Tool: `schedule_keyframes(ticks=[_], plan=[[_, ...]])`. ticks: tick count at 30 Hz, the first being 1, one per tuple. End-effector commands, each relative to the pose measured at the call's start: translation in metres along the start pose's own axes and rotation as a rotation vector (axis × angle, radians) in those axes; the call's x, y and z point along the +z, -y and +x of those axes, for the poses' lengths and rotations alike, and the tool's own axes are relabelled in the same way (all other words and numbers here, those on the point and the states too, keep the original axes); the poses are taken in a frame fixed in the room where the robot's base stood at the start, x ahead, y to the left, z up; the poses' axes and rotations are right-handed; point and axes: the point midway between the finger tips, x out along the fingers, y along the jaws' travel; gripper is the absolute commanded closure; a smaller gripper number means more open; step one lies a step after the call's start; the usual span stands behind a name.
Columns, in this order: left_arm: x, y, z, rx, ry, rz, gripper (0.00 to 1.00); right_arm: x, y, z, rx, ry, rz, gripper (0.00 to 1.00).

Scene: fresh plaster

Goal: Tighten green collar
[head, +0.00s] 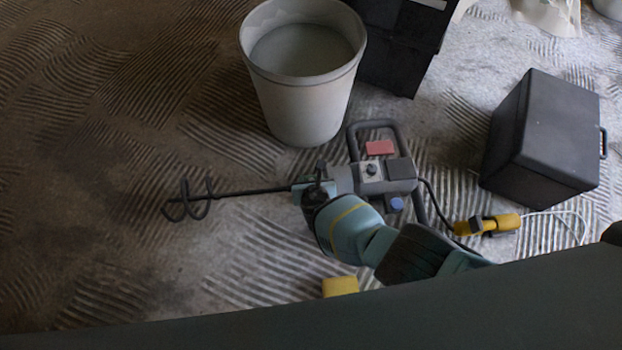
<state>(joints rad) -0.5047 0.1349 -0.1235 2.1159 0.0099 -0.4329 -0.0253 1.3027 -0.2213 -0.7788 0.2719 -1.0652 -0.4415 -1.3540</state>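The mixer (345,180) lies on the floor, with a grey body, a dark looped handle, a red patch and a blue button. Its dark shaft (250,191) runs left to a spiral paddle (187,204). A small green part at the shaft's joint with the body, which looks like the green collar (299,190), shows only partly. My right gripper (318,181) is at this collar and hides much of it. I cannot tell whether its fingers are open or shut on it. My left gripper is not in view.
A white bucket (308,110) of greyish liquid stands behind the mixer. A dark case (545,140) is at right, a black box (395,45) behind. A yellow connector (488,224) joins cables. A yellow block (340,286) lies in front. Floor at left is clear.

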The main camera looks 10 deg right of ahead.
Motion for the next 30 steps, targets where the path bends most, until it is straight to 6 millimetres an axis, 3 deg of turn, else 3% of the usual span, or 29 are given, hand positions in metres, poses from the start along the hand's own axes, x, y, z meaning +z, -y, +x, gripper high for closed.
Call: schedule_keyframes(ticks=[11, 20, 30], plan=[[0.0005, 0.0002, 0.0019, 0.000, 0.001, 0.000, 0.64, 0.0007, -0.0003, 0.0022, 0.000, 0.000, 0.000, 0.63], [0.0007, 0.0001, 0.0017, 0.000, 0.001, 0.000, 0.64, 0.0005, -0.0002, 0.0022, 0.000, 0.000, 0.001, 1.00], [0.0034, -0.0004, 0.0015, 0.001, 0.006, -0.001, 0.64, 0.0056, 0.0014, 0.0069, -0.006, -0.056, 0.000, 1.00]])
